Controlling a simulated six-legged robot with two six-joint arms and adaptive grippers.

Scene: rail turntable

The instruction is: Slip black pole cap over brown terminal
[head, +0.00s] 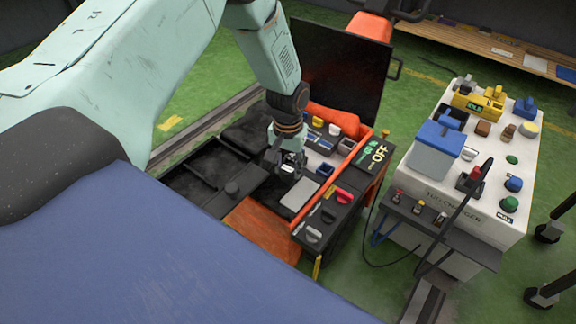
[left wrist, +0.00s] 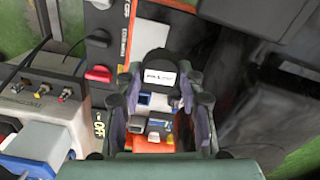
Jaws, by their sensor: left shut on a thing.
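My left gripper (head: 288,160) points down over the open orange and black box. It is shut on the black pole cap. In the left wrist view the cap (left wrist: 158,66) has a rounded dark top and a white printed label, and it sits at the tips of my left gripper (left wrist: 160,100). In the head view the fingers hide most of the cap; a small white patch shows there. I cannot tell which part is the brown terminal; the gripper may hide it. My right gripper is in neither view.
The open box (head: 262,222) has a raised black lid (head: 335,65) behind the gripper and a side panel with switches (head: 330,215). A white charger unit (head: 480,200) with colored knobs and a blue-topped box (head: 437,146) stands at right. Cables hang beside it.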

